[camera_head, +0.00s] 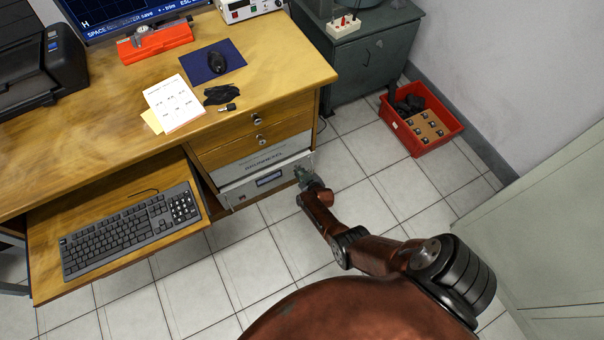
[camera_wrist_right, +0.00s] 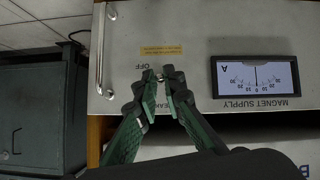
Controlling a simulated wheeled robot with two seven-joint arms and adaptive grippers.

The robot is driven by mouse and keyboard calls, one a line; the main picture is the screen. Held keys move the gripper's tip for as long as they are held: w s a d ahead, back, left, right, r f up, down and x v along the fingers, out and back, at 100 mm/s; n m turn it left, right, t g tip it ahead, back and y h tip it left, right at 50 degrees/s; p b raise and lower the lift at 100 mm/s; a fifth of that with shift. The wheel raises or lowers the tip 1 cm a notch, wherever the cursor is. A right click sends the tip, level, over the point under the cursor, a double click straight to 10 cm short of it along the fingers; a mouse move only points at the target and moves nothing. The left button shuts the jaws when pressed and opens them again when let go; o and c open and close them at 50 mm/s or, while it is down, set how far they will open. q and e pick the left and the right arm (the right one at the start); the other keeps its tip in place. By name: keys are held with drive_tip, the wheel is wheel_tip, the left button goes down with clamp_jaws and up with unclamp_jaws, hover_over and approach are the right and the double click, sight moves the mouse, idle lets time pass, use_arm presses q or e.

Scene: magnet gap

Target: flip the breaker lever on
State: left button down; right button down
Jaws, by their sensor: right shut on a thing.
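The breaker lever (camera_wrist_right: 159,77) is a small metal stub on the light grey front panel of the magnet supply (camera_wrist_right: 195,25), beside the "OFF" label. My right gripper (camera_wrist_right: 164,84) has its green and black fingers closed in around the lever, and the fingertips hide most of it. The wrist view shows the panel upside down. In the head view the magnet supply (camera_head: 265,182) sits under the desk drawers, with my right gripper (camera_head: 308,180) at its right end; the lever is hidden there. My left gripper is not in view.
A meter (camera_wrist_right: 255,76) on the panel has its needle near zero. A metal handle (camera_wrist_right: 104,50) stands out near the fingers. The keyboard tray (camera_head: 60,282) is pulled out left of the supply. A red crate (camera_head: 440,145) is on the floor; tiles around my arm are clear.

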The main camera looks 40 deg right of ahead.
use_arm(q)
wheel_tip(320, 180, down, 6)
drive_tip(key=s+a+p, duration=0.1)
use_arm(e)
drive_tip(key=g, duration=0.1)
drive_tip(key=w+r+g, duration=0.1)
drive_tip(key=g, duration=0.1)
drive_tip(key=shift+r+g+y, duration=0.25)
drive_tip(key=shift+g+y, duration=0.05)
drive_tip(key=shift+y, duration=0.1)
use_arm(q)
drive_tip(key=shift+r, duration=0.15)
use_arm(e)
drive_tip(key=shift+r+g, duration=0.1)
drive_tip(key=shift+g, duration=0.2)
drive_tip(key=c, duration=2.2)
unclamp_jaws()
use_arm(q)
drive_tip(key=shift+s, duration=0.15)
use_arm(e)
drive_tip(key=shift+o, duration=0.8)
drive_tip(key=shift+d, duration=0.1)
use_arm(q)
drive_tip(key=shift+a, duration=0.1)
use_arm(e)
drive_tip(key=shift+r, duration=0.1)
drive_tip(key=v, duration=1.1)
drive_tip(key=shift+s+r, duration=0.25)
drive_tip(key=shift+r, duration=0.05)
